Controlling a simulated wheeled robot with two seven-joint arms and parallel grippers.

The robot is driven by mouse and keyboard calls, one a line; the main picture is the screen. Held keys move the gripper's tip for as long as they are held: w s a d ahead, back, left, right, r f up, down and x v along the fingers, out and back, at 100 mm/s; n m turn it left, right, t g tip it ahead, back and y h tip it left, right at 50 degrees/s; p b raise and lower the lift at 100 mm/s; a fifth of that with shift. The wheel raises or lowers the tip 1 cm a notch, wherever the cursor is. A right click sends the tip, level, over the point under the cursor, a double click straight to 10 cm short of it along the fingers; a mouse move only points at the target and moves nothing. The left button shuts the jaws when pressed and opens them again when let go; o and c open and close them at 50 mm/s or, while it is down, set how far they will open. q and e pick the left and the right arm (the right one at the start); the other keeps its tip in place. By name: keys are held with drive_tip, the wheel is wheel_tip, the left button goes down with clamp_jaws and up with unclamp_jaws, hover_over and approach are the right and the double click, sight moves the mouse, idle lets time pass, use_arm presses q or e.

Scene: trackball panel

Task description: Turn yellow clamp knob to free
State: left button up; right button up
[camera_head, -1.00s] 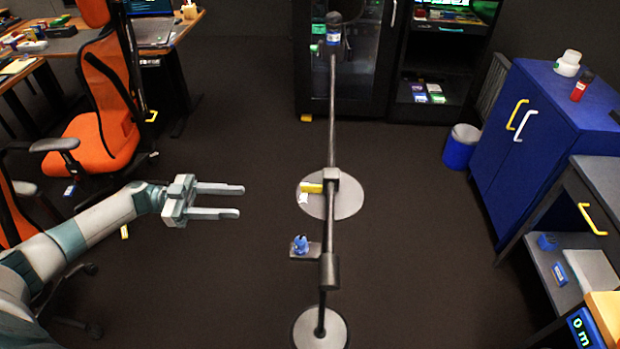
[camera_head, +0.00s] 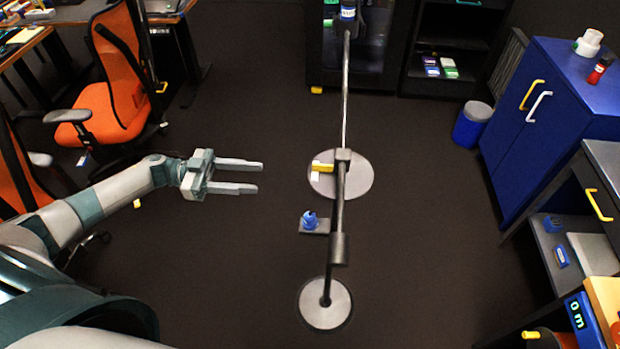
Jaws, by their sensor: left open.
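The yellow clamp knob (camera_head: 322,167) sticks out to the left of a dark clamp block (camera_head: 343,156) on a long grey rail (camera_head: 341,205). A small white piece (camera_head: 315,177) shows just below the knob. My left gripper (camera_head: 260,177) is open and empty, its two fingers pointing right toward the knob. A clear gap lies between the fingertips and the knob. A blue trackball (camera_head: 310,219) sits on a small grey bracket (camera_head: 316,230) nearer to me, left of the rail. My right gripper does not show.
Round grey bases (camera_head: 325,304) stand under the rail. An orange chair (camera_head: 105,105) is behind my left arm. A blue cabinet (camera_head: 545,120) and a blue bin (camera_head: 472,124) stand at right. The floor between gripper and rail is open.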

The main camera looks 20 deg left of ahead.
use_arm(q)
drive_tip(key=p+x, duration=0.6)
drive_tip(key=x, duration=0.9)
drive_tip(key=shift+d, duration=0.25)
drive_tip(key=shift+w, duration=0.1)
drive_tip(key=c, duration=1.1)
